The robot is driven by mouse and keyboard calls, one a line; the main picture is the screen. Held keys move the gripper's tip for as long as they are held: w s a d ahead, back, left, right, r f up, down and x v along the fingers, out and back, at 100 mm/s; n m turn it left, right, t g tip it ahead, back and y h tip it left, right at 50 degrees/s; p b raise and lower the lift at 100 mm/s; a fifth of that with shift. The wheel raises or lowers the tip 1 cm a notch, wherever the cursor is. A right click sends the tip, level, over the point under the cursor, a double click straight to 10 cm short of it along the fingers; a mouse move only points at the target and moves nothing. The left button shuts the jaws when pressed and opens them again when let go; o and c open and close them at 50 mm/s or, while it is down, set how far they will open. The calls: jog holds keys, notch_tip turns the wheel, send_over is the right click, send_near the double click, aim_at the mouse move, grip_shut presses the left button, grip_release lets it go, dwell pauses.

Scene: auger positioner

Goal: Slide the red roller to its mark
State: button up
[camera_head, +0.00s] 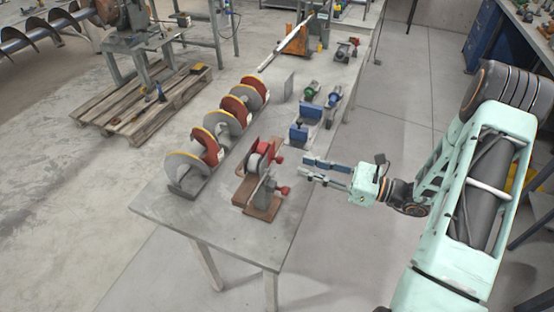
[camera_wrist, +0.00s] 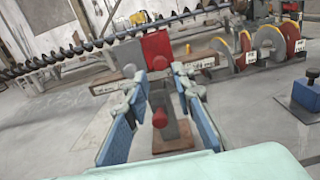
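The positioner fixture stands on the grey table (camera_head: 190,215), with a red-brown base (camera_head: 262,213), a red part (camera_head: 254,150) and a pale wheel beside it. Two red knobs (camera_head: 283,190) stick out on its right side. In the wrist view a red block (camera_wrist: 157,50) stands upright ahead, with a round red knob (camera_wrist: 160,118) below it on a grey post. I cannot tell which red part is the roller, and no mark is clear. My gripper (camera_head: 304,169) is open and empty, just right of the fixture. In the wrist view its blue-padded fingers (camera_wrist: 160,78) frame the fixture without visible contact.
Auger sections with red and grey flights (camera_head: 208,145) line the table's left side. Blue blocks (camera_head: 298,134) and small green and blue devices (camera_head: 312,91) stand behind the fixture. The table's front right corner is clear. A wooden pallet (camera_head: 150,115) lies on the floor at left.

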aim_at(280, 157)
jog(key=p+x, duration=0.1)
jog(key=x, duration=0.7)
jog(key=shift+a, duration=0.3)
jog(key=shift+w, duration=0.1)
grip_shut()
